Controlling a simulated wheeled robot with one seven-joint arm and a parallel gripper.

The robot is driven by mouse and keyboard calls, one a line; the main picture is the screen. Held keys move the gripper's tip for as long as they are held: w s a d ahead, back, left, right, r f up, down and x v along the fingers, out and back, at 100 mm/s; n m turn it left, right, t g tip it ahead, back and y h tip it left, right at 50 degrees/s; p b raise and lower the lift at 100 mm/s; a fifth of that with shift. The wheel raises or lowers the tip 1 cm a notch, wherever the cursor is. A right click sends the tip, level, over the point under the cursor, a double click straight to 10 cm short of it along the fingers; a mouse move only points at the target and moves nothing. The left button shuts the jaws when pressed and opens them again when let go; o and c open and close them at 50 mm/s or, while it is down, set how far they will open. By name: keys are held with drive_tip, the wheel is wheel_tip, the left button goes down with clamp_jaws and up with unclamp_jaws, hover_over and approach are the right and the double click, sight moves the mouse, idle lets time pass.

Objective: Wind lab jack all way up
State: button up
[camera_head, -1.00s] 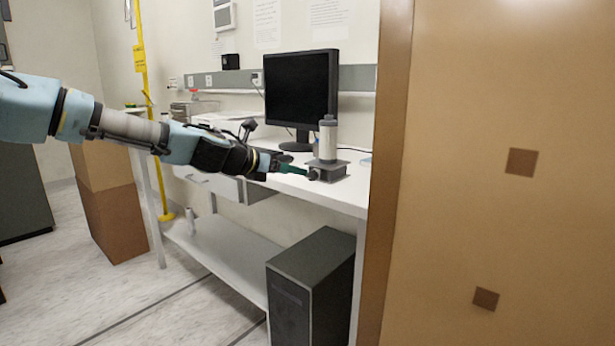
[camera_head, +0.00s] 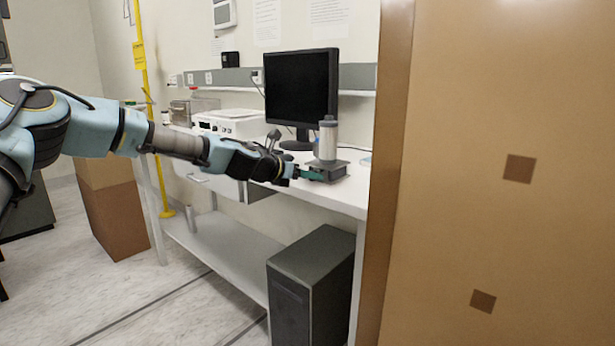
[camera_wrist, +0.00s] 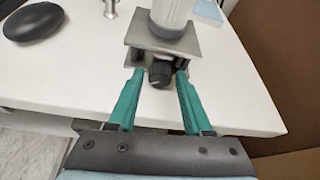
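The lab jack (camera_head: 336,172) is a low grey metal stand near the front edge of the white bench. Its top plate sits close above its base. A pale bottle or cylinder (camera_head: 328,142) stands upright on it. In the wrist view the jack's top plate (camera_wrist: 138,38) shows with a dark round knob (camera_wrist: 160,73) on the near side. My gripper (camera_wrist: 160,75) has its two teal fingers apart, one on each side of the knob, with small gaps seeming to remain. In the head view my gripper (camera_head: 306,174) reaches the jack from the left and hides the knob.
A monitor (camera_head: 301,90) stands behind the jack. A tall brown panel (camera_head: 490,170) fills the right side. A black computer tower (camera_head: 310,285) stands below the bench.

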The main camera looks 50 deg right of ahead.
clamp_jaws()
drive_tip(key=shift+s+f+m+t+b, duration=0.1)
drive_tip(key=shift+m+t+b, duration=0.35)
drive_tip(key=shift+m+b, duration=0.2)
drive_tip(key=shift+s+f+m+t+b, duration=0.1)
drive_tip(key=shift+m+t+b, duration=0.35)
drive_tip(key=shift+m+b, duration=0.15)
drive_tip(key=shift+r+m+t, duration=0.2)
drive_tip(key=shift+m+t, duration=0.1)
drive_tip(key=shift+m, duration=0.05)
drive_tip(key=shift+o, duration=1.7)
unclamp_jaws()
drive_tip(key=shift+a, duration=0.1)
